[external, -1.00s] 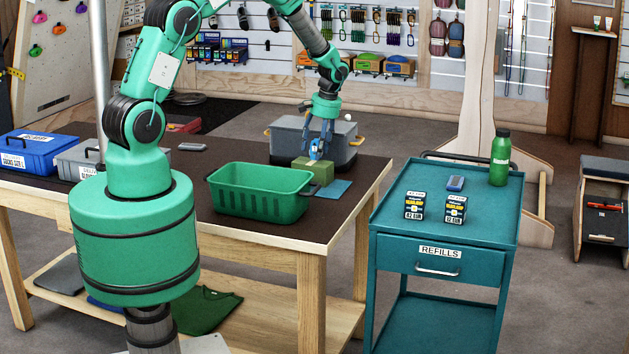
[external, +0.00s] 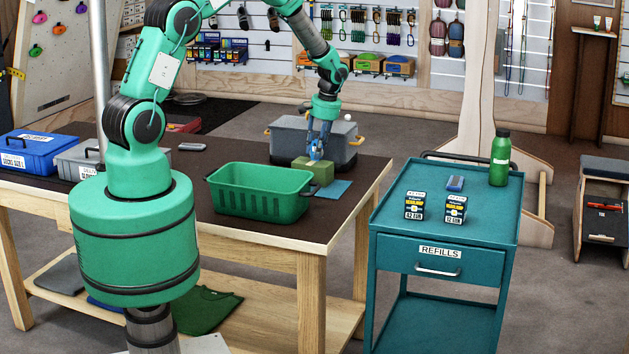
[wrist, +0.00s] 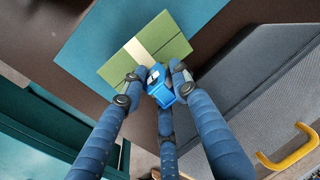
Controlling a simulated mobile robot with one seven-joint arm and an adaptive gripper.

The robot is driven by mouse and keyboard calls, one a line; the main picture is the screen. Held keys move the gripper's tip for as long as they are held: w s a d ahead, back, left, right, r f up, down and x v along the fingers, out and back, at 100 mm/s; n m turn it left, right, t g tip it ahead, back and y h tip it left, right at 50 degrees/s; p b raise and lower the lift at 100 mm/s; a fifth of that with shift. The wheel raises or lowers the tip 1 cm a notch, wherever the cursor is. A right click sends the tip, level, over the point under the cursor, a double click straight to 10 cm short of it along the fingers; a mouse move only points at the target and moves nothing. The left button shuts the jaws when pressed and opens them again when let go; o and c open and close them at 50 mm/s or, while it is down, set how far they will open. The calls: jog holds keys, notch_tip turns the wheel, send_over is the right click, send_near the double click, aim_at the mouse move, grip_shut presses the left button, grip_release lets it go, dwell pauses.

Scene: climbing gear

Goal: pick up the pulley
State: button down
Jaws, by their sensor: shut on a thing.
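The pulley appears to be the small blue piece (wrist: 160,86) between my fingertips in the wrist view. It has a pale mark on its side, and part of it is hidden by the fingers. My gripper (external: 317,154) is shut on it, with fingers on either side of it in the wrist view (wrist: 152,88). The gripper points down just over a green block (external: 317,171) with a pale band on its top, which also shows in the wrist view (wrist: 128,66). I cannot tell whether the pulley touches the block.
A green basket (external: 258,178) stands left of the block. A blue sheet (external: 334,189) lies by the block. A grey bin (external: 345,149) with yellow handles is behind the gripper. A teal cart (external: 398,222) stands to the right. The table (external: 200,225) has clear room at its front.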

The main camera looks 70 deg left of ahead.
aim_at(315, 140)
jog(key=shift+r, duration=0.1)
jog(key=shift+r, duration=0.45)
jog(key=r, duration=0.2)
jog(key=shift+s+d+r, duration=0.15)
jog(key=shift+s+r, duration=0.1)
jog(key=shift+r, duration=0.05)
jog(key=s+d, duration=0.3)
jog(key=s, duration=0.4)
jog(key=s+d+r+p, duration=0.1)
jog(key=s+d, duration=0.2)
jog(key=s, duration=0.4)
jog(key=shift+d+r, duration=0.15)
jog(key=shift+d, duration=0.15)
jog(key=shift+s+d+r+n+p, duration=0.15)
jog(key=shift+s+d+p, duration=0.3)
jog(key=shift+p, duration=0.5)
jog(key=shift+s+d+n+p, duration=0.15)
jog(key=shift+s+d+p, duration=0.1)
jog(key=shift+s+p, duration=0.55)
